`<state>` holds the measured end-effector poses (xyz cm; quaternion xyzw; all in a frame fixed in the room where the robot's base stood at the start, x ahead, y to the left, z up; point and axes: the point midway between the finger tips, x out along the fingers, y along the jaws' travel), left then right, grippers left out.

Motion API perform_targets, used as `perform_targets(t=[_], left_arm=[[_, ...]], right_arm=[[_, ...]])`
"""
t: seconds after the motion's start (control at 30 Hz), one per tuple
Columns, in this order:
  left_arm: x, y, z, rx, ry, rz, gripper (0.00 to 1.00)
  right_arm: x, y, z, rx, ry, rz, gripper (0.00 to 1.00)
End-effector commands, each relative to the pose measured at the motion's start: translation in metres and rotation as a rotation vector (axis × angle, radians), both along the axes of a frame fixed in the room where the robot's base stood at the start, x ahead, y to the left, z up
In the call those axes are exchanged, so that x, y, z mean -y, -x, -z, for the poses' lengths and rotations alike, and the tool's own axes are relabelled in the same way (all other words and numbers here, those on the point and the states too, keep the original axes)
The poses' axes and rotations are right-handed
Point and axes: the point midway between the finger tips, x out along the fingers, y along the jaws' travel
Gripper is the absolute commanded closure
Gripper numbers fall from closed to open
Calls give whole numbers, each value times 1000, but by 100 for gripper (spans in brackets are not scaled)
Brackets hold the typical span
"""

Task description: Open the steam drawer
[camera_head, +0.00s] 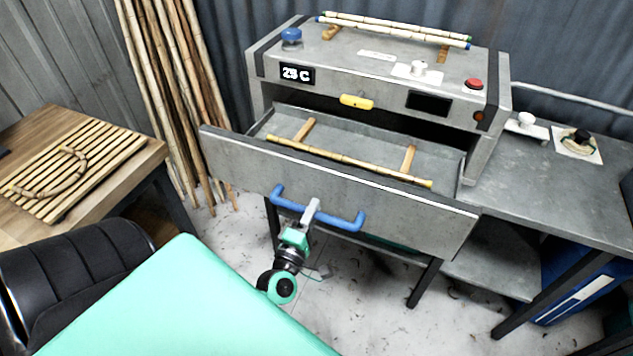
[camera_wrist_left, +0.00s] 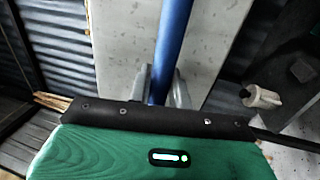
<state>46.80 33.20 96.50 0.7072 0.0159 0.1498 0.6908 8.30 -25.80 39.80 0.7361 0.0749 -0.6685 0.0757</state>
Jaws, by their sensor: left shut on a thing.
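The steam drawer (camera_head: 335,187) is a grey metal drawer pulled out from the front of the grey steam box (camera_head: 385,72). Its inside shows, with a rattan pole (camera_head: 345,161) lying across two wooden supports. A blue bar handle (camera_head: 343,220) is fixed to the drawer's front. My left gripper (camera_head: 311,211) is shut on the middle of this handle. In the left wrist view the blue handle (camera_wrist_left: 174,45) runs between the two grey fingers (camera_wrist_left: 161,88). My right gripper is in neither view.
A wooden table (camera_head: 137,158) with a slatted rack and bent rattan stands at the left. Tall rattan poles (camera_head: 180,85) lean on the wall. A grey bench (camera_head: 560,185) extends to the right. The box top carries a blue knob (camera_head: 291,35) and a red button (camera_head: 474,84).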

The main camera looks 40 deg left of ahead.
Motion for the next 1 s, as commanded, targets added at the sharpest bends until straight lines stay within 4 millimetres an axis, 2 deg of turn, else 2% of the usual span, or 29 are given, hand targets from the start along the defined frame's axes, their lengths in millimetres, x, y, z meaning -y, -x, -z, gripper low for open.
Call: perform_targets(t=[0.13, 0.37, 0.4, 0.5, 0.83, 1.0], left_arm=[[1, 2, 1, -1, 1, 0, 100], [0, 2, 1, -1, 0, 0, 100], [1, 2, 1, -1, 0, 0, 76], [0, 2, 1, -1, 0, 0, 60], [1, 4, 2, -1, 0, 0, 60], [5, 21, 7, -3, -1, 1, 60]], right_arm=[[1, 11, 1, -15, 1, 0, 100], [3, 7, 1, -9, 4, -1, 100], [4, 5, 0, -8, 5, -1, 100], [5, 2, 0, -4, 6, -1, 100], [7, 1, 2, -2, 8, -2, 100], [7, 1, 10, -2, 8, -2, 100]])
